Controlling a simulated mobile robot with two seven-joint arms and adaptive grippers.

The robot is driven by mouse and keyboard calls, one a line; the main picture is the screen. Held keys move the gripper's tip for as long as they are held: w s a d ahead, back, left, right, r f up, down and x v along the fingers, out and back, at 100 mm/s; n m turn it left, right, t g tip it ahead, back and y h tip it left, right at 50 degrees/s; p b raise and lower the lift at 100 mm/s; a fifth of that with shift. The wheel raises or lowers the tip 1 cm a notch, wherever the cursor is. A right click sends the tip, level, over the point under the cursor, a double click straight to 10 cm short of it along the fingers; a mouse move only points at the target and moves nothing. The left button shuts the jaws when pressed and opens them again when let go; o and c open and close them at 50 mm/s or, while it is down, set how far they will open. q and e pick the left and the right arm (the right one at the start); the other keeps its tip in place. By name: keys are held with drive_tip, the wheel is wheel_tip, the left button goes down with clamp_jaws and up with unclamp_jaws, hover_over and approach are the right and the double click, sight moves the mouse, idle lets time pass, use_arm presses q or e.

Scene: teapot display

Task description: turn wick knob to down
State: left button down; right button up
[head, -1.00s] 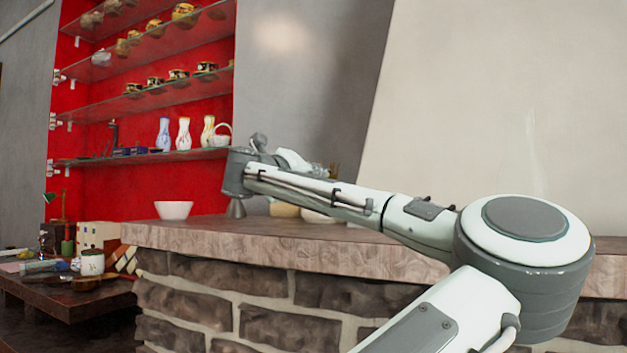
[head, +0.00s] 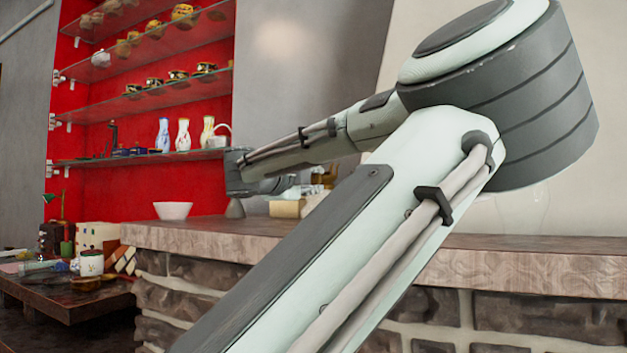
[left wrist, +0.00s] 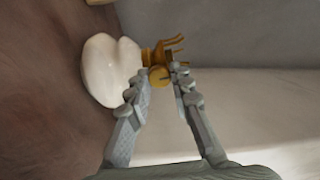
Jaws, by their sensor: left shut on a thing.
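The brass wick knob (left wrist: 158,78) sits between the fingertips of my left gripper (left wrist: 161,73) in the left wrist view. The gripper is shut on it. Behind it are more brass lamp parts (left wrist: 172,46), with prongs pointing to the right. A cream-white rounded body (left wrist: 108,70) lies just left of the knob; I cannot tell whether it is the lamp's base. In the head view, the brass part (head: 330,174) shows above the stone ledge, and my left gripper (head: 305,189) is small beside it, partly hidden by my arm. My right gripper is not in view.
The stone ledge (head: 190,236) holds a white bowl (head: 173,210) and a beige object (head: 287,208). Glass shelves (head: 150,158) with vases and teapots hang on the red wall behind. A cluttered dark table (head: 70,305) stands at lower left.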

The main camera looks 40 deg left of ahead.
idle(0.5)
use_arm(q)
drive_tip(key=c, duration=1.3)
unclamp_jaws()
drive_tip(key=shift+c, duration=0.2)
drive_tip(key=shift+f, duration=0.1)
